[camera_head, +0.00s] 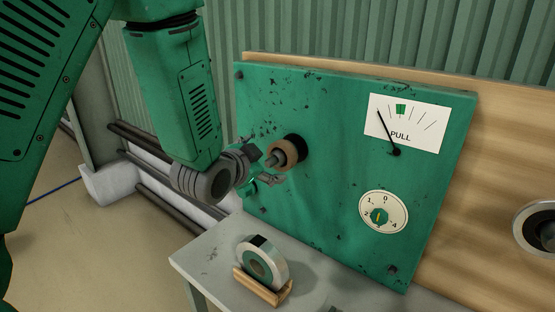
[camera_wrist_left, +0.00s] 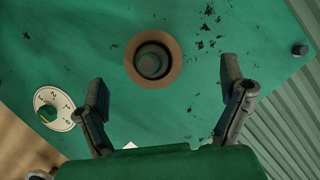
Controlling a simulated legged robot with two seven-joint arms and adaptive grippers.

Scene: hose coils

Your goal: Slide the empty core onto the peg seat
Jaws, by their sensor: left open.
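The empty core is a short brown ring (camera_head: 291,148) around the grey peg (camera_head: 272,160) on the green panel, in front of a black round part (camera_head: 299,143). In the left wrist view the brown core (camera_wrist_left: 153,84) rings a dark opening with the grey peg end (camera_wrist_left: 151,64) inside, with a gap between them. My left gripper (camera_head: 267,167) is just in front of the peg. In the left wrist view my gripper (camera_wrist_left: 164,85) is open, its fingers wide apart and clear of the core. How deep the core sits is hard to tell. My right gripper is not in view.
The green panel (camera_head: 330,200) carries a PULL gauge (camera_head: 415,115) and a numbered dial (camera_head: 383,213). Below, a grey table (camera_head: 212,262) holds a white and green roll (camera_head: 270,255) in a wooden cradle (camera_head: 270,292). A round metal-rimmed part (camera_head: 522,222) is at the right edge.

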